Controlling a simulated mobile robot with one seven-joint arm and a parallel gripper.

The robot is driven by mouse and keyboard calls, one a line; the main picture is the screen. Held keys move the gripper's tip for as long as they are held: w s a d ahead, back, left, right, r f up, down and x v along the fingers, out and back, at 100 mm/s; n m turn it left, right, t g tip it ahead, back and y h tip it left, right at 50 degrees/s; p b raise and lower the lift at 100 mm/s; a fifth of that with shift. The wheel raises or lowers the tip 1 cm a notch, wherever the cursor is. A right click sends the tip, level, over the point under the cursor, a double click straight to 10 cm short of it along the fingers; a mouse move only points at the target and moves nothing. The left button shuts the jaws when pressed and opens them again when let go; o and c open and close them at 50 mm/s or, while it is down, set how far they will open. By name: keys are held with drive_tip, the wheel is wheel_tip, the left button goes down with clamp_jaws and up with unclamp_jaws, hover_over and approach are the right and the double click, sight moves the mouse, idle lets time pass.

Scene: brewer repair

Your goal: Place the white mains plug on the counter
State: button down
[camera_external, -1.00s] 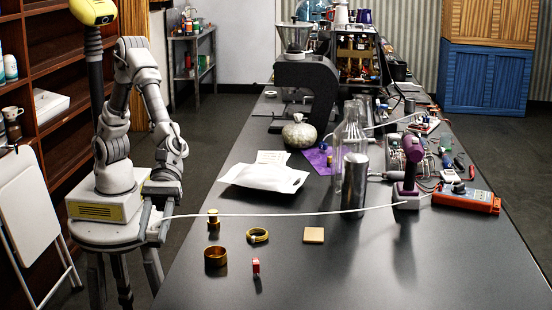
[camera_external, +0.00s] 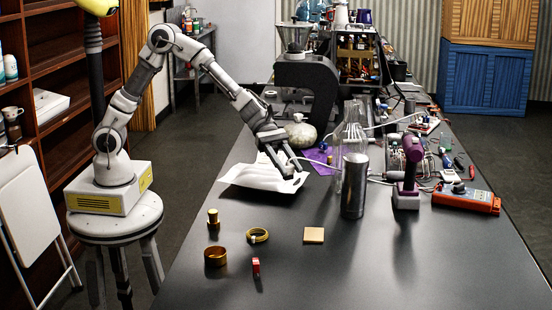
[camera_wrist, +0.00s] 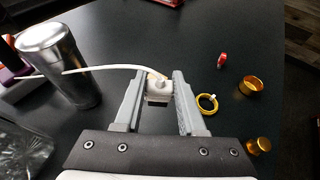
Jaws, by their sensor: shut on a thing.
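My gripper (camera_external: 288,170) is over the left part of the black counter (camera_external: 360,265), in front of a white packet. It is shut on the white mains plug (camera_wrist: 159,90), which shows between the fingertips in the wrist view (camera_wrist: 158,82). The fingers mostly hide the plug in the external view. The plug's white cord (camera_wrist: 105,68) runs left past the metal cylinder in the wrist view. The plug looks held above the counter, but the exact height cannot be told.
A metal cylinder (camera_external: 354,187), glass bottle (camera_external: 350,130) and purple drill-like tool (camera_external: 409,165) stand right of my gripper. Brass rings (camera_external: 257,235), a red item (camera_external: 256,267) and a tan square (camera_external: 313,235) lie in front. The front right counter is clear.

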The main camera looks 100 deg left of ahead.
drive_tip(key=s+a+n+t+y+p, duration=0.1)
drive_tip(key=s+a+n+t+y, duration=0.15)
drive_tip(key=a, duration=1.65)
drive_tip(key=s+a+n+t+y+p, duration=0.1)
drive_tip(key=s+a+n+t+y, duration=0.15)
drive_tip(key=a, duration=1.55)
drive_tip(key=s+a+n+y+p, duration=0.1)
drive_tip(key=s+a+n, duration=0.1)
drive_tip(key=s+a, duration=0.85)
drive_tip(key=a+f, duration=0.2)
drive_tip(key=a, duration=0.2)
drive_tip(key=a+f, duration=0.2)
drive_tip(key=a, duration=0.2)
drive_tip(key=s+a+f, duration=0.1)
drive_tip(key=a+f, duration=0.2)
drive_tip(key=a, duration=0.2)
drive_tip(key=shift+f, duration=1.95)
drive_tip(key=shift+f, duration=0.15)
drive_tip(key=c, duration=0.5)
unclamp_jaws()
drive_tip(key=shift+d, duration=0.1)
